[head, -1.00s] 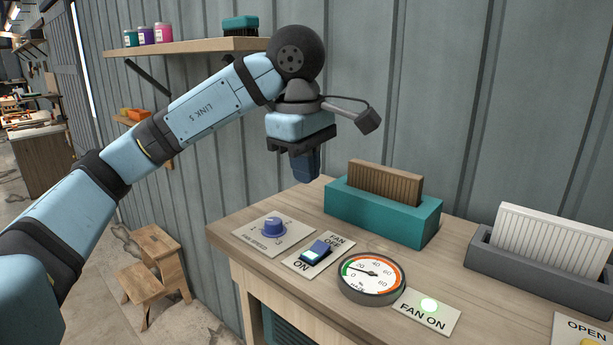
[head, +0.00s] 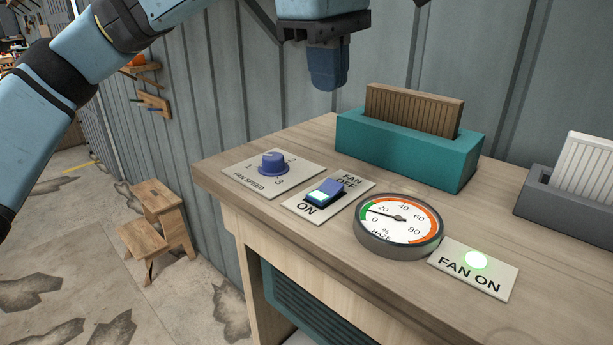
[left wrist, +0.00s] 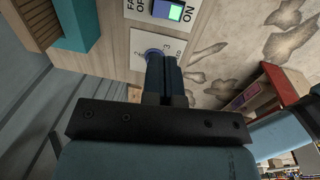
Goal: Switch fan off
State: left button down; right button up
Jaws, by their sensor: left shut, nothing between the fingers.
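The fan switch (head: 325,191) is a blue rocker on a white plate on the wooden bench. The plate reads FAN OFF at its far end and ON at its near end, where the rocker shows a lit pale face. The switch also shows at the top of the left wrist view (left wrist: 167,10). A FAN ON plate (head: 473,268) has a glowing green lamp. My left gripper (head: 328,84) is shut and empty, pointing down above the back of the bench, behind and above the switch, not touching it. My right gripper is not in view.
A blue fan speed knob (head: 273,162) sits left of the switch, and a round haze gauge (head: 399,224) sits right of it. A teal holder (head: 405,150) with a brown filter and a grey holder (head: 560,205) stand behind. A wooden step stool (head: 158,225) stands on the floor.

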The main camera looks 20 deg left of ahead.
pick_arm(q)
jog(key=shift+s+d, duration=0.1)
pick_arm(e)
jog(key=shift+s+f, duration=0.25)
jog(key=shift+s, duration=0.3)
pick_arm(q)
jog(key=p, duration=0.2)
send_near(334, 187)
jog(key=f, duration=0.4)
jog(key=w+f, duration=0.1)
jog(key=f, duration=0.1)
jog(key=shift+f, duration=0.75)
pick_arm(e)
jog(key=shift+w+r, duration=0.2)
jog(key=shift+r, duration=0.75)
